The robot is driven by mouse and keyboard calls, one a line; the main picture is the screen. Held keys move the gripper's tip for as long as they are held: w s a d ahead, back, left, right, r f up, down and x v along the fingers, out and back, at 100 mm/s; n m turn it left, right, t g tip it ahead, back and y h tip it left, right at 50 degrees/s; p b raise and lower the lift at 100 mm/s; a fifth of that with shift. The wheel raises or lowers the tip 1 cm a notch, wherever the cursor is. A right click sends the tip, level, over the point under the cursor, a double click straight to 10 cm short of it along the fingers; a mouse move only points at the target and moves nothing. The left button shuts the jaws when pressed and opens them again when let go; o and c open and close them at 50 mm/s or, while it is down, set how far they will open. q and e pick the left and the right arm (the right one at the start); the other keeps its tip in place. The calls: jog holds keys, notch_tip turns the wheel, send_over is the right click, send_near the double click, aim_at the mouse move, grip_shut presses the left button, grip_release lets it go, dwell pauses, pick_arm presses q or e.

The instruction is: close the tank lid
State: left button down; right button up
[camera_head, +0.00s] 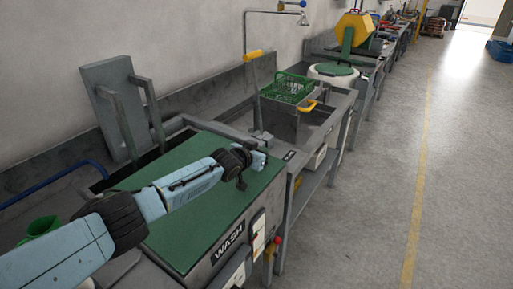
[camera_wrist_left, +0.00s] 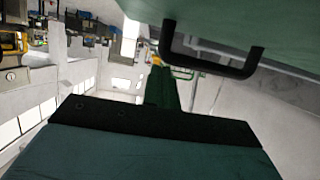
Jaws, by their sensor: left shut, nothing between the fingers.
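The green tank lid (camera_head: 190,225) lies over the box-shaped tank marked WASH (camera_head: 228,243) and looks flat and lowered; I cannot tell whether it is fully seated. My left arm reaches across it from the left. My left gripper (camera_head: 262,160) is shut and empty, over the lid's far right part. In the left wrist view, the shut fingers (camera_wrist_left: 160,88) point away from the camera. A green surface, apparently the lid (camera_wrist_left: 285,22), fills the top there, with a black bar handle (camera_wrist_left: 210,66). Contact cannot be told. My right gripper is not in view.
An upright grey panel (camera_head: 113,85) with bars stands behind the tank at left. Beyond the tank are a sink bench with a green basket (camera_head: 288,88), a yellow-handled lever (camera_head: 252,56) and a round green-topped drum (camera_head: 334,70). The floor at right (camera_head: 370,200) is clear.

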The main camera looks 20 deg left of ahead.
pick_arm(q)
jog(key=s+a+r+p, duration=0.3)
jog(key=s+r+p, duration=0.4)
jog(key=s+r, duration=0.1)
jog(key=shift+s+r, duration=0.35)
jog(key=shift+r, duration=0.4)
